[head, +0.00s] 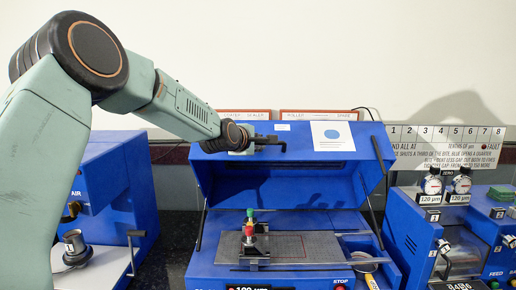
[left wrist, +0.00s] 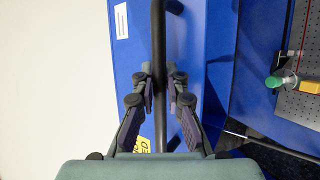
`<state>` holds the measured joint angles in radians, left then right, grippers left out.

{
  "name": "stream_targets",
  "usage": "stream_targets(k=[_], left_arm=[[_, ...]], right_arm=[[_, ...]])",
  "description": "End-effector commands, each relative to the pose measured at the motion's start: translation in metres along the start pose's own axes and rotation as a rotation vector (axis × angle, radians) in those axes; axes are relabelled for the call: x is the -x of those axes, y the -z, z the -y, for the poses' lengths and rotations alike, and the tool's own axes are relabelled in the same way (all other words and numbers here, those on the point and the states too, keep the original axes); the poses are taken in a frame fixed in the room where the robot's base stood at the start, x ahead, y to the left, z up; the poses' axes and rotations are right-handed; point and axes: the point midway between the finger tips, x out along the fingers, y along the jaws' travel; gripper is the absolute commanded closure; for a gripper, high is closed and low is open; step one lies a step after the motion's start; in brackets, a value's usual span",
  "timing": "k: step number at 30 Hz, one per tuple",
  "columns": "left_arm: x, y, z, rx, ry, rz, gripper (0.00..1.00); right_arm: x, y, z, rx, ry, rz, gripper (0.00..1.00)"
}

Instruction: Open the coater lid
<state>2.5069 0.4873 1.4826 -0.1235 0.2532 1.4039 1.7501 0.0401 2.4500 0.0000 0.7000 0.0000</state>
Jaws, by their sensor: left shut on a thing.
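The coater's blue lid (head: 300,175) stands raised and tilted back above the blue coater body. Its underside and the space below it show in the head view. My left gripper (head: 252,143) is at the lid's upper left edge, shut on the black bar handle (head: 271,139). In the left wrist view the handle (left wrist: 158,30) runs between the fingers of my gripper (left wrist: 160,82), beside the blue lid face (left wrist: 205,30). The fingertips are partly hidden by the wrist in the head view. My right gripper is in neither view.
Under the lid, a grey perforated bed (head: 300,246) carries a small fixture with green and red knobs (head: 249,228). A blue machine (head: 120,185) stands at left, and a blue roller press with dials (head: 432,187) at right. Thin struts flank the lid.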

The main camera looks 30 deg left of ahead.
Motion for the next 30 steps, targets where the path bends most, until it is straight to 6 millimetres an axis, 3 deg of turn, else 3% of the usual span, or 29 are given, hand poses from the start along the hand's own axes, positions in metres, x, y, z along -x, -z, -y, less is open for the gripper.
stream_targets(k=[11,12,20,30], left_arm=[[0.0012,-0.0006,-0.0011,0.003,-0.002,0.000,1.00],[0.0011,-0.0006,-0.0010,0.002,-0.001,0.000,0.87],[0.0000,-0.0001,-0.0008,0.001,0.000,0.000,0.65],[0.0007,0.0005,-0.0012,0.002,0.000,0.000,0.65]], right_arm=[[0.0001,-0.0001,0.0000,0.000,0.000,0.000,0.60],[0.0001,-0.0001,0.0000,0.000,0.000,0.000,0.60],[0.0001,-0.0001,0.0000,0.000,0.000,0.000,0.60],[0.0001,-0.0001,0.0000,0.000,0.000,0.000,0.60]])
